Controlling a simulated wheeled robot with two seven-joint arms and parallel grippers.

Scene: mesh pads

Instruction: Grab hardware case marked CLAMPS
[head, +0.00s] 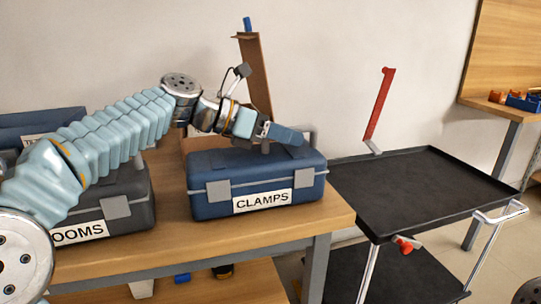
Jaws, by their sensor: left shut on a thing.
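The blue hardware case marked CLAMPS (245,185) stands upright on the wooden bench, close to its right end. Its white label faces me, between two grey latches. My left arm reaches in from the left, and my left gripper (266,146) points down at the middle of the case's top. It is shut on the case there; the fingers and the part they hold are small and partly hidden. The case appears to rest on the bench top. My right gripper is not in view.
A dark case labelled "OOMS" (118,205), partly covered by my left arm, stands to the left on the wooden bench (290,222). Another bench (500,110) holds small bins at far right.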

